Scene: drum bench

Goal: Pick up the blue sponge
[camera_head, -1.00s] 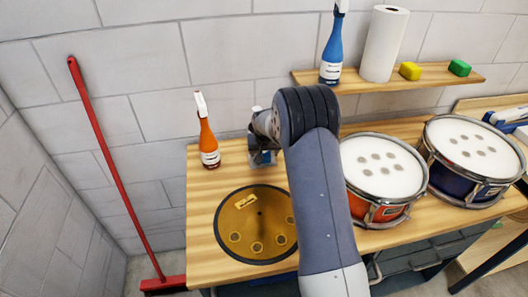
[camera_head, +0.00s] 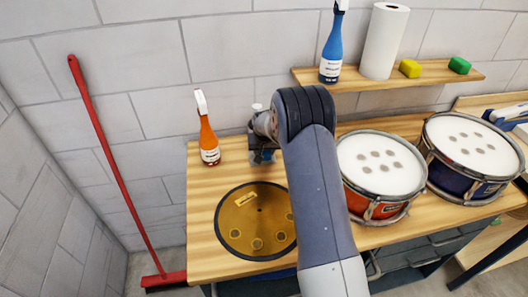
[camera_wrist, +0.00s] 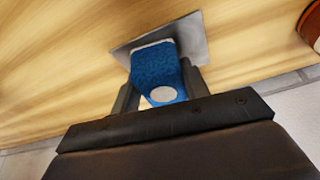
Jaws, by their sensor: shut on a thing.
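The blue sponge (camera_wrist: 155,72) shows in the wrist view between the two fingers of my gripper (camera_wrist: 160,88). The fingers touch its sides, and a pale round spot shows on its near face. A grey square plate (camera_wrist: 193,38) lies on the wooden bench just beyond the sponge; I cannot tell whether the sponge still touches it. In the head view my gripper (camera_head: 262,155) is small and partly hidden by my arm, over the back of the bench, to the right of the orange spray bottle.
An orange spray bottle (camera_head: 208,142) stands left of my gripper. A round amber drum plate (camera_head: 256,222) lies in front. An orange drum (camera_head: 375,170) and a blue drum (camera_head: 468,158) stand to the right. A shelf (camera_head: 350,84) holds a blue bottle, paper roll and sponges.

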